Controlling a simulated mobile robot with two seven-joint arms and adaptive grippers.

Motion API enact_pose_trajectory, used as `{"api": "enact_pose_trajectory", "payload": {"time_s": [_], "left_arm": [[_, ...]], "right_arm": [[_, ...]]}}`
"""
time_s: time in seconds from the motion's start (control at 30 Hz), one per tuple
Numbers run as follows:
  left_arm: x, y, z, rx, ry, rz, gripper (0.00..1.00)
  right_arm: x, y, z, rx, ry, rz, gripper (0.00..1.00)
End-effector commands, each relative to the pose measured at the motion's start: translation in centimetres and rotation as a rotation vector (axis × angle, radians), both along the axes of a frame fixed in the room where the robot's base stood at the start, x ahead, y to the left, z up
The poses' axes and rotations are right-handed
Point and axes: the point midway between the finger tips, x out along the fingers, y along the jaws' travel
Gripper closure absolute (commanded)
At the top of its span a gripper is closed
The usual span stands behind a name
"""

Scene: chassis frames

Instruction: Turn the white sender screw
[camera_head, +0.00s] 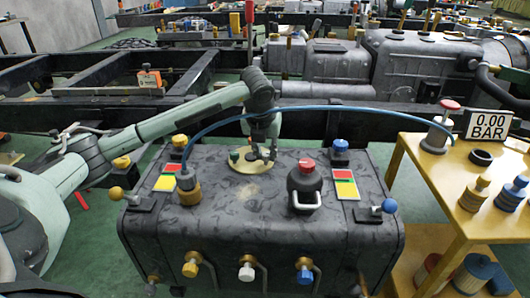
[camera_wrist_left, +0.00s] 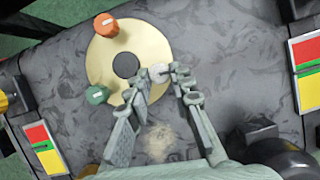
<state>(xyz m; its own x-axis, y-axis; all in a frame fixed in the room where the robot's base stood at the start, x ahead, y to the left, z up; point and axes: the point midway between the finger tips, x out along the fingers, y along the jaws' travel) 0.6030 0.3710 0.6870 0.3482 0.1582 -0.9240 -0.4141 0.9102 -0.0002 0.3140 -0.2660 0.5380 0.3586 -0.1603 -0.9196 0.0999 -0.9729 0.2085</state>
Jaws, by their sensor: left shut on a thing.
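The white sender screw (camera_wrist_left: 160,73) is a small round white knob on the right part of a pale gold sender disc (camera_wrist_left: 128,36) in the left wrist view. An orange screw (camera_wrist_left: 107,25) and a green screw (camera_wrist_left: 97,95) sit on the same disc, with a dark hub (camera_wrist_left: 126,65) in its middle. My left gripper (camera_wrist_left: 160,72) is shut on the white screw, one fingertip on each side. In the head view, my left gripper (camera_head: 262,151) points down over the disc (camera_head: 250,168) and hides the white screw. My right gripper is not in view.
The disc is on a dark tank (camera_head: 240,224). A red-topped cap (camera_head: 306,167) stands right of it. Yellow, white (camera_head: 246,272) and blue valves line the front. A wooden table (camera_head: 440,180) with a 0.00 BAR display (camera_head: 488,125) is at right.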

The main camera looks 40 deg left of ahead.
Motion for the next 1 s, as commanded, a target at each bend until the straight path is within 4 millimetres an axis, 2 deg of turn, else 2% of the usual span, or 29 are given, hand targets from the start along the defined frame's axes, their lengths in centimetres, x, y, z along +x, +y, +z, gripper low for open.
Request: {"api": "enact_pose_trajectory", "payload": {"time_s": [0.43, 0.47, 0.63, 1.0], "left_arm": [[0.05, 0.00, 0.10, 0.000, -0.002, 0.010, 1.00], [0.05, 0.00, 0.10, 0.000, -0.002, 0.010, 0.77], [0.04, 0.00, 0.06, 0.000, -0.001, 0.009, 0.57], [-0.15, -0.08, 0.60, 0.001, -0.001, 0.010, 0.57]], "right_arm": [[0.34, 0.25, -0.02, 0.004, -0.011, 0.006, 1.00], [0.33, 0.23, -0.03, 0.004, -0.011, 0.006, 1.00], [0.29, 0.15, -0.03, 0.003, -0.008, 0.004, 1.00], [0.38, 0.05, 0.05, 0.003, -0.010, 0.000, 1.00]]}}
